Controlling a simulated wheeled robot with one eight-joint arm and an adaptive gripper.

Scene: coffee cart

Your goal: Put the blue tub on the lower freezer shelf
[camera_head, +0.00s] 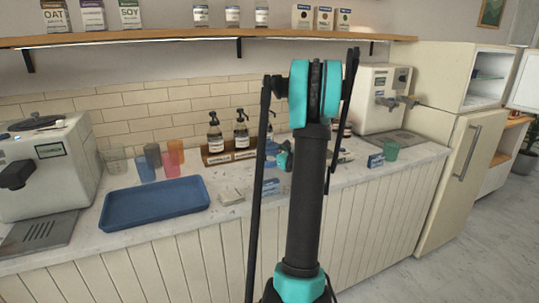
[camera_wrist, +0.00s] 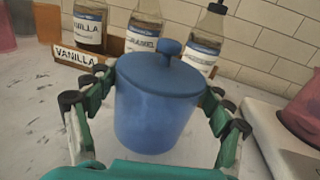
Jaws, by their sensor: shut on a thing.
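The blue tub (camera_wrist: 155,115), with a round lid and a knob on top, stands upright between the two green-jointed fingers of my gripper (camera_wrist: 161,88) in the wrist view. The fingers are shut on its sides. I cannot tell whether its base touches the counter. In the head view my arm hides most of the gripper and tub. The freezer compartment (camera_head: 487,80) is at the upper right, with its door (camera_head: 526,82) swung open. A shelf shows inside it, but details are too small to tell.
Syrup bottles (camera_head: 241,135) in a wooden rack stand close behind the tub. A blue tray (camera_head: 153,203) and coloured cups (camera_head: 172,158) are to the left.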

